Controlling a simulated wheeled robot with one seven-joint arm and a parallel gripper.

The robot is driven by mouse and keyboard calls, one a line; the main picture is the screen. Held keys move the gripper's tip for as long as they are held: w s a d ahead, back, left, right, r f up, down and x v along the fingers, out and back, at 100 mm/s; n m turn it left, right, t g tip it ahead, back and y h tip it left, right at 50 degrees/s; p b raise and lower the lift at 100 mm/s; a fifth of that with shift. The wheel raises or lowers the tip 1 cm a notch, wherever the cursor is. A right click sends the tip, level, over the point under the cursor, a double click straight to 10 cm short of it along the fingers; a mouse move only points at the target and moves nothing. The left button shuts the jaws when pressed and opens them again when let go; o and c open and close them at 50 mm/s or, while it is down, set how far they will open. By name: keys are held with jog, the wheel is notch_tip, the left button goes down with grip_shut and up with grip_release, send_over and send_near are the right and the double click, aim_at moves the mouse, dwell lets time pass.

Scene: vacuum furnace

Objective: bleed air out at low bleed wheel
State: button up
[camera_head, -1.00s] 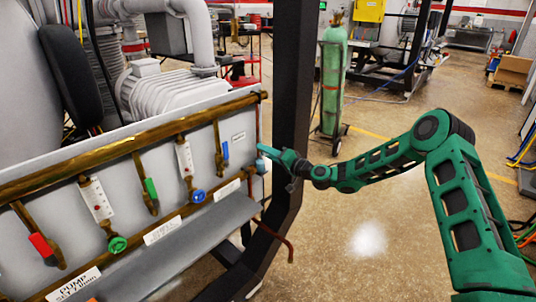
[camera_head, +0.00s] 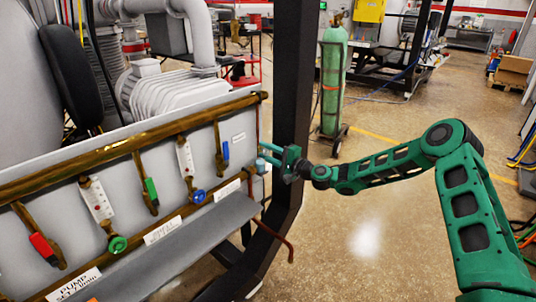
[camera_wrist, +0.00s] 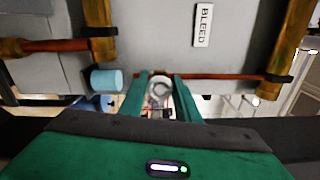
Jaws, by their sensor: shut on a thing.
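My gripper (camera_head: 264,154) is at the right end of the pipe panel. In the wrist view its two green fingers (camera_wrist: 160,82) stand on either side of a pale grey round wheel (camera_wrist: 160,78), shut on it. The wheel sits below a white label reading BLEED (camera_wrist: 202,25), close to a thin copper pipe (camera_wrist: 225,77). In the head view this wheel cannot be made out behind the fingers and the panel edge. How far the wheel is turned cannot be told.
A light-blue cylinder (camera_wrist: 106,80) is just left of the fingers. The panel (camera_head: 236,130) carries brass pipes, a blue wheel (camera_head: 198,196), a green wheel (camera_head: 117,244) and coloured levers. A black post (camera_head: 291,90) stands close behind my gripper. A green gas bottle (camera_head: 333,85) stands farther back.

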jog(key=shift+w+d+f, duration=0.15)
jog(key=shift+d, duration=0.05)
dwell(0.3)
jog(key=o, duration=1)
jog(key=shift+o, duration=0.2)
jog(key=shift+a, duration=0.1)
jog(key=v, duration=1.1)
jog(key=shift+a, duration=0.1)
